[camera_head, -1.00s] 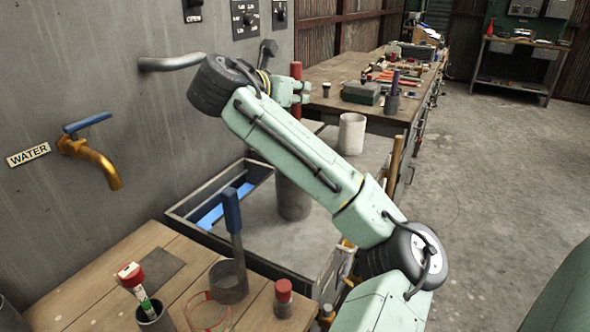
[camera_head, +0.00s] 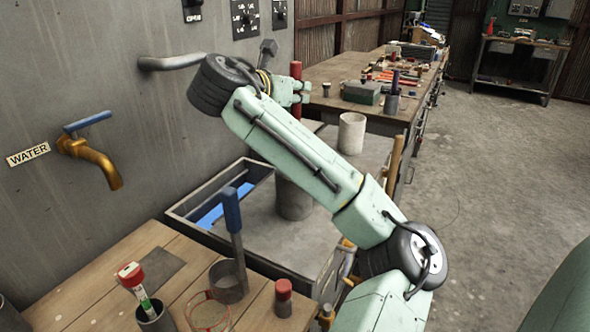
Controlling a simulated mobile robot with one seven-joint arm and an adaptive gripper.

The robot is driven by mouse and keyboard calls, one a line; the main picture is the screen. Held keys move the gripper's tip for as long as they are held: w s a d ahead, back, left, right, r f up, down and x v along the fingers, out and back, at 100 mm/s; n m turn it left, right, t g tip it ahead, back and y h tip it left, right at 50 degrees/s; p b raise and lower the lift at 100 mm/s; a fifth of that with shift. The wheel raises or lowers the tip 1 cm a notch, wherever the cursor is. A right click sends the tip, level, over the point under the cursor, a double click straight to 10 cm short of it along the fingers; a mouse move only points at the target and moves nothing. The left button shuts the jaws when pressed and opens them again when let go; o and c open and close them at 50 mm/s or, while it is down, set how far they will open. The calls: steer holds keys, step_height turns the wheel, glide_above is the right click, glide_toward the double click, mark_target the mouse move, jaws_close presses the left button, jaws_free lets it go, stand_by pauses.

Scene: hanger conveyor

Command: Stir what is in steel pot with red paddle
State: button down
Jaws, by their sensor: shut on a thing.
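The red paddle (camera_head: 296,70) shows only as an upright red handle at my gripper (camera_head: 303,92). My gripper is shut on it, high up at the end of my outstretched arm. The paddle's lower part is hidden behind my arm. A tall grey pot (camera_head: 293,200), seemingly the steel pot, stands on the grey surface below my gripper. My arm covers its top, so its contents and whether the paddle is inside cannot be seen.
A blue-handled tool (camera_head: 232,215) stands in a small grey pot (camera_head: 229,283) on the wooden table (camera_head: 95,290). A red-lidded jar (camera_head: 283,297) and red-rimmed container (camera_head: 208,312) are nearby. A pale cylinder (camera_head: 351,133) stands beyond my arm. The wall tap (camera_head: 95,155) is left.

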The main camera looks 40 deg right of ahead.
mark_target(293, 72)
steer(key=shift+r, duration=2.05)
